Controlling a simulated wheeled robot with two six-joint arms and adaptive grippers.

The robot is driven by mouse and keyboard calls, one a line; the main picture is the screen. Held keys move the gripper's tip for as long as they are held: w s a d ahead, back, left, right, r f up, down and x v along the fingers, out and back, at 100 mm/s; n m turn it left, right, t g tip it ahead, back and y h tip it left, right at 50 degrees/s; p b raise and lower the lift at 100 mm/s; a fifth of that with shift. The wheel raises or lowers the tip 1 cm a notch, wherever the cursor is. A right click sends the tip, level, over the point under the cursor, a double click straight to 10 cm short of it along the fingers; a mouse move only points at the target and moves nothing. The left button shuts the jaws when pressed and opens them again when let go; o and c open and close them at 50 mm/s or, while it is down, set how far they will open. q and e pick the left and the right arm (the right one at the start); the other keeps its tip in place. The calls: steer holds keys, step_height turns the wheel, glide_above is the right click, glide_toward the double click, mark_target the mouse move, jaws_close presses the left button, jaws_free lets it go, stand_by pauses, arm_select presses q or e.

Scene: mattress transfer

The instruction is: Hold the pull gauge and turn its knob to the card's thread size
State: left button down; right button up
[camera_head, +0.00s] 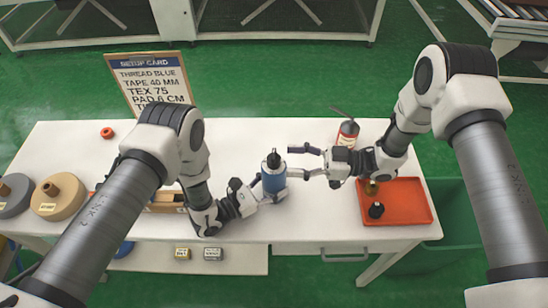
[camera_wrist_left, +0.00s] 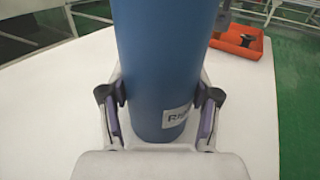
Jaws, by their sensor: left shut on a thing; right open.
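A blue cylinder with a black knob on top (camera_head: 273,182), apparently the pull gauge, stands upright near the table's middle. In the left wrist view it (camera_wrist_left: 165,70) fills the centre, with a white label partly readable. My left gripper (camera_head: 270,191) is shut around its body, one finger pad on each side. My right gripper (camera_head: 298,162) is open, its fingers pointing left, just right of the black knob. The setup card (camera_head: 150,82) stands at the back left and reads thread blue, tape 40 mm, TEX 75, pad 6 cm; its lowest line is cut off by my left arm.
An orange tray (camera_head: 408,212) with small dark and brass pieces lies at the right. A red-labelled bottle (camera_head: 348,131) stands behind my right gripper. Spools (camera_head: 60,194) sit at the left, and an orange ring (camera_head: 107,133) lies at the back left. The table's back middle (camera_head: 240,137) is clear.

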mark_target(279, 163)
steer(key=a, duration=0.5)
steer(key=shift+w+a, duration=0.15)
steer(key=shift+a, duration=0.05)
steer(key=c, duration=1.1)
steer(key=shift+m+t, duration=0.4)
steer(key=shift+t, duration=0.3)
steer(key=m+t, duration=0.1)
steer(key=t, duration=0.1)
steer(key=m+t+h, duration=0.1)
steer(key=m+t, duration=0.1)
steer(key=shift+a+t+h, duration=0.1)
steer(key=shift+t+h, duration=0.2)
steer(key=shift+t, duration=0.1)
steer(key=shift+m+t+h, duration=1.5)
steer(key=shift+m+t, duration=0.4)
steer(key=shift+t, duration=0.4)
steer(key=o, duration=1.1)
